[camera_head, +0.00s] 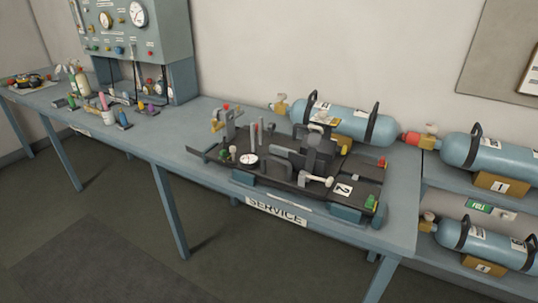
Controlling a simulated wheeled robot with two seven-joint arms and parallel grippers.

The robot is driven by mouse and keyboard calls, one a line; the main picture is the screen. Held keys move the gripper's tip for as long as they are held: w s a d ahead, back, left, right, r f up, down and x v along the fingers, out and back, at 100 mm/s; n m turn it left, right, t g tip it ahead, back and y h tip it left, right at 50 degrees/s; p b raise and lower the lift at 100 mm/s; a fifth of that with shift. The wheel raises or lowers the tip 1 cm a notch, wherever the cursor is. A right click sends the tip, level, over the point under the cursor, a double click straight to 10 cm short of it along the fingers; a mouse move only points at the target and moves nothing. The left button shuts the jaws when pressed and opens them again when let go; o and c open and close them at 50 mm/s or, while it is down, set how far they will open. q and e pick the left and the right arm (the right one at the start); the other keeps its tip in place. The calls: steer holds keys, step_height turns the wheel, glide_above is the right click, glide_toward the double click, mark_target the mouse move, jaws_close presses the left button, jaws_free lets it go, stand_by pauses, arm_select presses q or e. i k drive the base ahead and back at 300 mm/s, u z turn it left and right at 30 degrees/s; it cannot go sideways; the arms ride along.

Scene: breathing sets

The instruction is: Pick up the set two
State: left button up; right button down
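The set marked 2 (364,189) lies on the service end of the long blue-grey bench. It has a dark flat frame with a dial gauge (249,159), a raised dark block, hoses, a light handle and small red, green and yellow fittings. A blue cylinder (372,127) with dark bands lies right behind the frame; I cannot tell whether it is attached. Neither of my grippers shows in the head view.
A gauge panel cabinet (170,37) stands at the bench's back left, with small bottles and tools before it. Cylinders (477,152) lie on shelves at right. The bench (190,140) is bare left of the set. The floor (225,245) in front is clear.

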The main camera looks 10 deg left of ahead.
mark_target(296, 147)
steer(key=u, duration=0.6)
steer(key=i, duration=0.7)
steer(key=u, duration=0.3)
